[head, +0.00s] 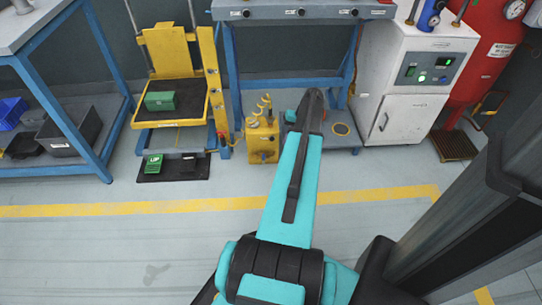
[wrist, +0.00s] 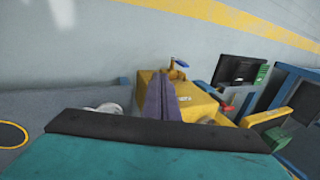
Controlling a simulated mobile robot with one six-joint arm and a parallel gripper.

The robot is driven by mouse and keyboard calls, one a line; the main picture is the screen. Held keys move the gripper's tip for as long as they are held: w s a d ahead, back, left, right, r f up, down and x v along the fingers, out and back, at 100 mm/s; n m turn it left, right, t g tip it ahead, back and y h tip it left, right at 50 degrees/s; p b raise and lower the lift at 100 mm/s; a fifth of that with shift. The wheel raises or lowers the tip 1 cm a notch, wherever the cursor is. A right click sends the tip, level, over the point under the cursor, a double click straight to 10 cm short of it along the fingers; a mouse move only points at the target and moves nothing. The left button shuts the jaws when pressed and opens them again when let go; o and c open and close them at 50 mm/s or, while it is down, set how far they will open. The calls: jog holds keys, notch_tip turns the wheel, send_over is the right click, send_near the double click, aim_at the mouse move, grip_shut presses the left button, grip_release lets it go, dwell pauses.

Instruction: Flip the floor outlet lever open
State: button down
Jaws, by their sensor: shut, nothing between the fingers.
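A yellow box (head: 262,143) stands on the floor by the blue bench, with curved yellow fittings on top. In the wrist view the yellow box (wrist: 196,103) shows a small blue lever (wrist: 179,63) on its far side and a red lever (wrist: 228,108) at its right. I cannot tell which of them is the floor outlet lever, or whether either is open. My gripper (wrist: 158,80) is shut and empty, its fingers overlapping the box in the wrist view; I cannot tell if they touch it. In the head view my arm hides the fingers.
A yellow lift stand (head: 217,90) holding a green box (head: 174,97) is left of the yellow box. A black mat (head: 150,175) lies before it. A white cabinet (head: 400,118) and a red tank (head: 485,70) stand right. The floor in front is clear.

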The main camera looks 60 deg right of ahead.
aim_at(264, 157)
dwell(0.4)
jog(key=w+a+f+b, duration=0.4)
jog(key=w+f+b, duration=0.1)
jog(key=f, duration=0.4)
jog(key=shift+w+a, duration=0.25)
jog(key=shift+w, duration=0.4)
jog(key=shift+f, duration=0.1)
jog(key=shift+w+a, duration=0.1)
